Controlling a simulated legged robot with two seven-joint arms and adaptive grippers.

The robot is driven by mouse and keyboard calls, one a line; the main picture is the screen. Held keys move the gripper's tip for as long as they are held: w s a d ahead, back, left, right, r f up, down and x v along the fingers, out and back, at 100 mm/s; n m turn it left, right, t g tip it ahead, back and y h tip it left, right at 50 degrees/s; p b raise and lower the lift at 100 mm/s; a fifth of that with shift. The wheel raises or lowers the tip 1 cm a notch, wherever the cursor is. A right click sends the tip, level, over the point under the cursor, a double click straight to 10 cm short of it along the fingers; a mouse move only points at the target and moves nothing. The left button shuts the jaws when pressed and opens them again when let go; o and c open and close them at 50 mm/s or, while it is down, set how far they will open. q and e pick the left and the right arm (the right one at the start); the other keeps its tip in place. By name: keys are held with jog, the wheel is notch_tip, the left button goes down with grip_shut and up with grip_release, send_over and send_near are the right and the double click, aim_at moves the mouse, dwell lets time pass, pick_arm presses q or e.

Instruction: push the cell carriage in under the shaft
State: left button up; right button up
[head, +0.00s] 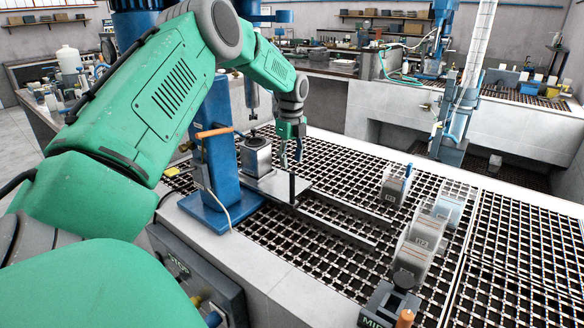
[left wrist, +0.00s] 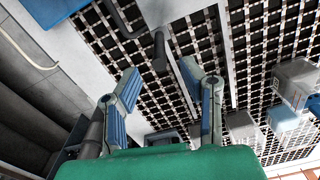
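The cell carriage (head: 268,186) is a flat grey plate on the rails over the grating, with a dark upright post (head: 292,188) at its near end. A grey metal cell (head: 257,157) stands on it, beside the blue machine stand (head: 216,165). My left gripper (head: 291,158) is above and behind the post in the head view, pointing down. In the left wrist view its two fingers (left wrist: 168,95) are wide apart and empty, with the post (left wrist: 159,50) beyond them. My right gripper is not in view.
Metal rails (head: 340,216) run right across the dark grating. Several clear, labelled boxes (head: 415,247) stand at the right, near a dark block with an orange knob (head: 390,304). A control box marked STOP (head: 200,278) is at the front edge. The grating around the rails is mostly clear.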

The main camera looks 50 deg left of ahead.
pick_arm(q)
jog(key=shift+a+r, duration=0.15)
jog(key=shift+r, duration=1.05)
